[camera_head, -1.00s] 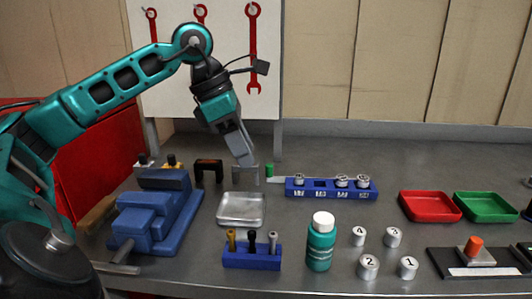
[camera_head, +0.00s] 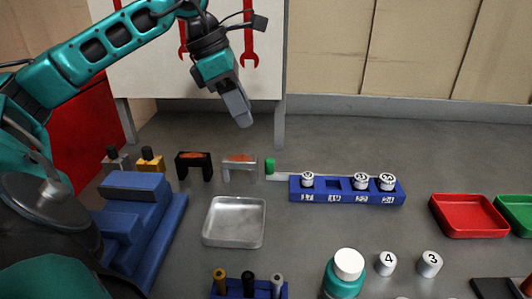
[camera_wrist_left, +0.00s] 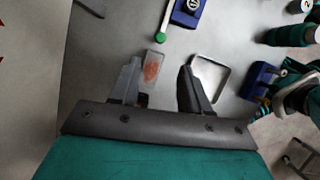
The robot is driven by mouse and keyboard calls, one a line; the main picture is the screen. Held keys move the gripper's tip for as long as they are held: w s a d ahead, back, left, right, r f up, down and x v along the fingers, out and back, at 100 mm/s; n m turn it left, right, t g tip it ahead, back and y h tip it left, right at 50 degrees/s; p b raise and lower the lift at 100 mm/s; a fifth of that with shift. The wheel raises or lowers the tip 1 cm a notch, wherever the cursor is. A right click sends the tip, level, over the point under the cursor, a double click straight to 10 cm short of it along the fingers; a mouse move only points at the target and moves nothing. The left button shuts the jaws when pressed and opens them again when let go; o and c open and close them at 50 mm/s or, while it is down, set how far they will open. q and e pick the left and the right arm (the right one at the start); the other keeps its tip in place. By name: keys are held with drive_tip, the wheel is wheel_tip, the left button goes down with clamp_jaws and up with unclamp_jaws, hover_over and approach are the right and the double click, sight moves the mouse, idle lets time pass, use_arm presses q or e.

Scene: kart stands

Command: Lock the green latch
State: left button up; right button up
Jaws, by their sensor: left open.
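A small green knob (camera_head: 270,166) stands at the left end of a thin pale bar (camera_head: 281,177) that runs to the blue socket rack (camera_head: 346,196). It is the only green latch-like part I see. In the left wrist view the green knob (camera_wrist_left: 158,38) shows beyond the fingertips. My left gripper (camera_head: 243,121) is above the table, up and to the left of the knob, apart from it. Its fingers (camera_wrist_left: 155,82) are spread with nothing held.
A silver bridge-shaped block (camera_head: 239,165) and a black one (camera_head: 194,163) stand left of the knob. A metal tray (camera_head: 234,240) lies in front, with a blue vise (camera_head: 145,215) to its left. Red wrenches (camera_head: 249,55) hang on the panel behind.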

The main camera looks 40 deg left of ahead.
sight(268, 160)
use_arm(q)
drive_tip(key=b+x, duration=0.1)
drive_tip(key=x, duration=1.1)
drive_tip(key=shift+f+b, duration=0.15)
drive_tip(key=shift+b, duration=0.15)
clamp_jaws()
drive_tip(key=shift+d, duration=0.1)
